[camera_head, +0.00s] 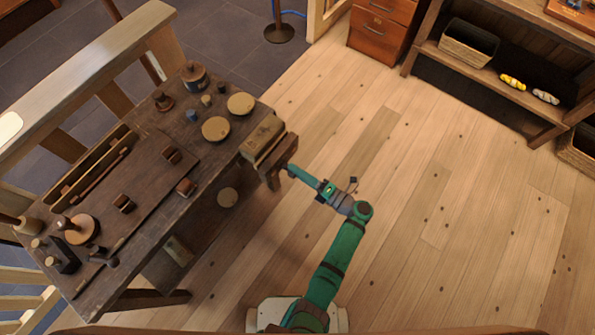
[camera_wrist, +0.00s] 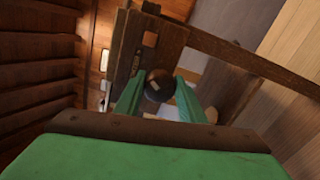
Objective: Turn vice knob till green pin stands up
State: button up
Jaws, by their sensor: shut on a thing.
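The wooden vice (camera_head: 264,135) is fixed at the right end of the workbench. In the wrist view its dark front jaw (camera_wrist: 128,60) fills the middle. The dark round knob (camera_wrist: 160,82) sits between the two green fingers of my gripper (camera_wrist: 159,95), which is shut on it. The knob has a small pale mark on its face. In the head view my gripper (camera_head: 289,171) reaches the front of the vice from the right, and the knob is hidden there. I cannot make out a green pin in either view.
The workbench (camera_head: 150,215) holds several wooden spools, discs (camera_head: 216,129) and a long tray (camera_head: 92,172). A rail runs behind it. A drawer cabinet (camera_head: 380,30) and a shelf (camera_head: 475,70) stand at the top right. The plank floor on the right is clear.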

jog(key=shift+d+f+m, duration=0.1)
jog(key=shift+d+m, duration=0.1)
jog(key=shift+m, duration=0.6)
jog(key=o, duration=1)
jog(key=shift+a, duration=0.1)
jog(key=shift+o, duration=0.2)
jog(key=v, duration=1.1)
